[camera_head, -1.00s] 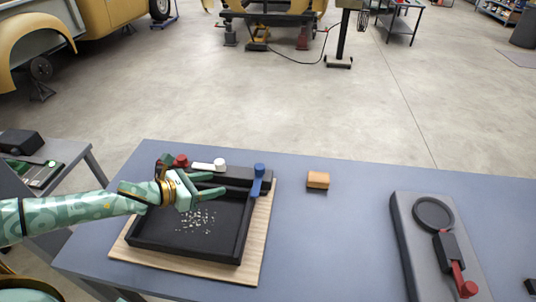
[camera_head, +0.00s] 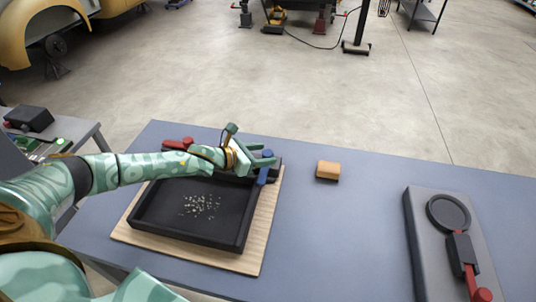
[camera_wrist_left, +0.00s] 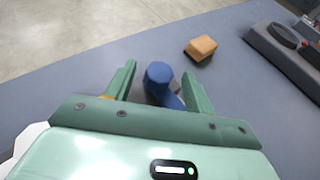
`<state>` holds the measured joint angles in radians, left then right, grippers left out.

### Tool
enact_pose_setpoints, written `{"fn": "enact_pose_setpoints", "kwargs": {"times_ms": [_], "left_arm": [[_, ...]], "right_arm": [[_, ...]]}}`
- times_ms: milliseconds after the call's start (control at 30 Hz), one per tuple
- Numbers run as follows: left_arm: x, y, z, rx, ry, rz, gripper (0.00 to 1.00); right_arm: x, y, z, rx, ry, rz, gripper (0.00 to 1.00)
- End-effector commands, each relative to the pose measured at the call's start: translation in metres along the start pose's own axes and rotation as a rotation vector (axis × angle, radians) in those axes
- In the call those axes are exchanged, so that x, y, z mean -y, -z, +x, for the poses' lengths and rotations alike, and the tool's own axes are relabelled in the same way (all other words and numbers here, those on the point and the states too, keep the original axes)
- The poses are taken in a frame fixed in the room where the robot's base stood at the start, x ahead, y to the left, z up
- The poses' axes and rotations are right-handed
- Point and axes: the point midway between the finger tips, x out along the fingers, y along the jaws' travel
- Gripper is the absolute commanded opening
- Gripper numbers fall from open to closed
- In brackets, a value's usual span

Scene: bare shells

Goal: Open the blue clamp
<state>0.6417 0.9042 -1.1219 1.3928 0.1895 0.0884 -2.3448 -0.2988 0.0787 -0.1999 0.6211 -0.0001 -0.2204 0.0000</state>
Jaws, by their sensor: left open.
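The blue clamp (camera_head: 266,169) sits at the back right corner of a black tray (camera_head: 243,232). Its blue knob (camera_wrist_left: 158,76) and part of its arm show in the left wrist view. My left gripper (camera_head: 270,157) is open at the clamp, with one finger on either side of the blue knob. In the left wrist view the left gripper (camera_wrist_left: 160,84) shows a gap between each finger and the knob; I cannot tell whether either touches. A red clamp (camera_head: 178,144) shows at the tray's back left. The white clamp is hidden behind my left arm. My right gripper is not in view.
The tray lies on a wooden board (camera_head: 252,262) and holds small pale bits. An orange-brown block (camera_head: 328,170) stands to the right on the blue-grey table (camera_head: 340,240). A grey fixture (camera_head: 420,245) with a black ring and red handle is further right.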

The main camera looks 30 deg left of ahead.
Motion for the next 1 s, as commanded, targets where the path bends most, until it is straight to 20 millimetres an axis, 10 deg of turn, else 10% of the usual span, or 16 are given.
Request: {"fn": "enact_pose_setpoints", "kwargs": {"times_ms": [500,700,1000], "left_arm": [[0.000,0.000,0.024,0.000,0.000,-0.001,0.54],[0.000,0.000,0.024,0.000,0.000,-0.001,0.00],[-0.004,0.004,0.014,-0.001,0.005,0.002,0.00]], "right_arm": [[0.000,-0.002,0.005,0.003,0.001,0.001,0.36],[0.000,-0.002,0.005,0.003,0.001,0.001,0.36],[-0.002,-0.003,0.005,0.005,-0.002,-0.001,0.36]]}}
